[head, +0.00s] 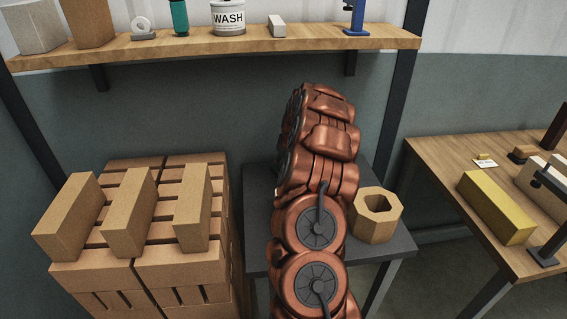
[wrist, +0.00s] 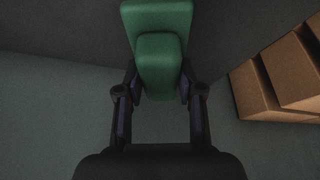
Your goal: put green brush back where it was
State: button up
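The green brush (wrist: 158,62) shows in the wrist view, with a wider green part at the top and a narrower rounded block below it. My gripper (wrist: 159,88) has a finger against each side of the narrower block and is shut on it. The brush hangs clear of anything I can make out, over a dark, blurred background. In the head view my copper-coloured arm hides the gripper and the brush.
A wooden shelf (head: 262,46) holds a WASH tin (head: 229,18), a dark green item (head: 179,17) and other things. A dark table (head: 258,225) bears an octagonal block (head: 376,226). A wooden bench (head: 440,160) at right holds a yellow block (head: 497,207).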

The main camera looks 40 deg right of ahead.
jog(key=o, duration=0.4)
jog(key=shift+o, duration=0.2)
jog(key=shift+r, duration=0.1)
jog(key=b+v, duration=0.2)
jog(key=v, duration=1)
jog(key=s+a+r+n+g+y, duration=0.1)
jog(key=s+a+r, duration=0.1)
jog(key=a, duration=0.8)
jog(key=s+a+r+n, duration=0.1)
jog(key=s+a, duration=0.1)
jog(key=a, duration=0.7)
jog(key=s+a+r+n+g+y, duration=0.1)
jog(key=s+a+r, duration=0.15)
jog(key=a, duration=0.75)
jog(key=s+a+f+g, duration=0.1)
jog(key=s+a, duration=0.3)
jog(key=s, duration=0.5)
jog(key=s+a+f+g, duration=0.1)
jog(key=s+a+f, duration=0.1)
jog(key=s+a, duration=0.3)
jog(key=s+a+f+g, duration=0.1)
jog(key=s+a, duration=0.3)
jog(key=s, duration=1)
jog(key=shift+a+f+g+h, duration=0.3)
jog(key=shift+a+g+h, duration=0.1)
jog(key=shift+g, duration=0.1)
